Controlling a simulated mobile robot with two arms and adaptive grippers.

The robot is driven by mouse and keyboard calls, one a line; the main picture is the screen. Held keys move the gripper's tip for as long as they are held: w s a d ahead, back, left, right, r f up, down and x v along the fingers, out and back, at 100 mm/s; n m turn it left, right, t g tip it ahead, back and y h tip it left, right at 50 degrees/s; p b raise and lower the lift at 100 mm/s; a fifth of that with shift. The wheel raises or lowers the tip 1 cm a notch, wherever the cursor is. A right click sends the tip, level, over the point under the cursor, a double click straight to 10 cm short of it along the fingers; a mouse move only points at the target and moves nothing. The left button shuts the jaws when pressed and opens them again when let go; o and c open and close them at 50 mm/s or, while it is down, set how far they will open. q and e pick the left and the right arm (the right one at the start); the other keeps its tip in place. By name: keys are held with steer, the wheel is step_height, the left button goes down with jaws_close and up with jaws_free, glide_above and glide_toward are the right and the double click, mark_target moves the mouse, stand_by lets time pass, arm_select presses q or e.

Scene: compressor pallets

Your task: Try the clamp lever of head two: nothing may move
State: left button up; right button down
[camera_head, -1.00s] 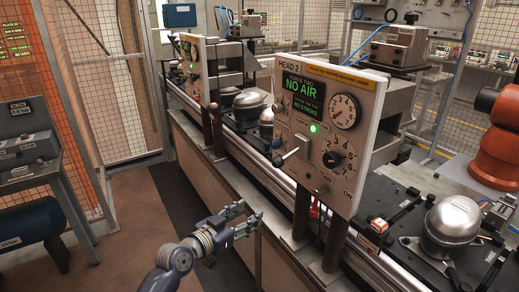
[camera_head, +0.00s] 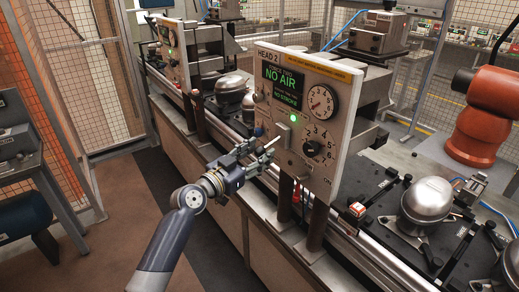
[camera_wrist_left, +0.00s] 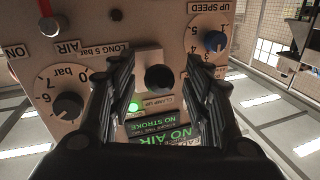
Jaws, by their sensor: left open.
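The head two panel (camera_head: 345,75) is upright, with a display (camera_head: 284,84) reading "NO AIR" and "NO STROKE" and a lit green lamp (camera_head: 293,117). The clamp lever sticks out from the plate (camera_head: 283,134) under the lamp. Its dark knob (camera_wrist_left: 160,78) shows end-on in the left wrist view, near the "CLAMP UP" label. My left gripper (camera_head: 264,149) is open in front of the panel, its fingers on either side of the knob in the wrist view. I cannot tell whether they touch it. My right gripper is out of view.
A gauge (camera_head: 321,103) and a selector dial (camera_head: 313,148) sit right of the lever. Another head panel (camera_head: 172,50) stands farther left. A steel compressor (camera_head: 427,200) stands on the line at right, near an orange robot arm (camera_head: 480,137). Floor is open at lower left.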

arm_select(q)
steer(key=shift+w+d, duration=0.4)
jaws_close()
